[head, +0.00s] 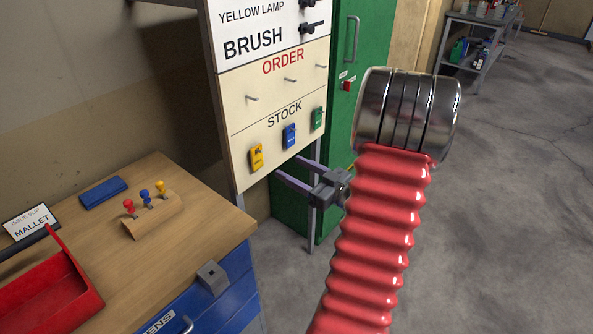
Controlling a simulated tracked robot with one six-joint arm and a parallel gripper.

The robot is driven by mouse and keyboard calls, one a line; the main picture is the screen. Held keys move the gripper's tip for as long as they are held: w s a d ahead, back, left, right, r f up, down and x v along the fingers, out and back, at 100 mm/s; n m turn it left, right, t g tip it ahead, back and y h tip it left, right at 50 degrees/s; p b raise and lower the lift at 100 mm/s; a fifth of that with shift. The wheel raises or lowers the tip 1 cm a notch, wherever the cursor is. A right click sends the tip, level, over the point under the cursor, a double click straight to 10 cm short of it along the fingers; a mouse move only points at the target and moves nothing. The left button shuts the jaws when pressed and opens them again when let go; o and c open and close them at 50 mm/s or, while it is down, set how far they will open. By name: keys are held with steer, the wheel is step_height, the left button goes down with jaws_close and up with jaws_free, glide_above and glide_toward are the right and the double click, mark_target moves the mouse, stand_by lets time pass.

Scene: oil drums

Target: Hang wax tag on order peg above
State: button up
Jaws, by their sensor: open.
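A cream board (240,128) carries an ORDER row with three bare pegs: left (251,98), middle (290,80) and right (321,66). Below, its STOCK row holds a yellow tag (256,156), a blue tag (290,136) and a green tag (317,118). Their small lettering is too small to read, so I cannot tell which one is the wax tag. My gripper (286,166) is open and empty, its two purple fingers pointing left toward the board's lower edge, below the blue tag. My red ribbed arm hides part of the gripper's right side.
A wooden-topped blue bench (195,235) stands at lower left, with a red tray (50,290), a blue block (104,192) and a wooden holder with colored pieces (155,217). A green cabinet (375,40) stands behind the board. Open floor lies right.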

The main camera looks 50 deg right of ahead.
mark_target(260, 150)
steer(key=w, duration=1.3)
steer(key=shift+w+a, duration=0.15)
steer(key=shift+w, duration=0.15)
steer(key=shift+c, duration=0.5)
steer(key=c, duration=1)
steer(key=shift+r, duration=0.35)
steer(key=shift+s, duration=2.7)
steer(key=shift+s, duration=3.35)
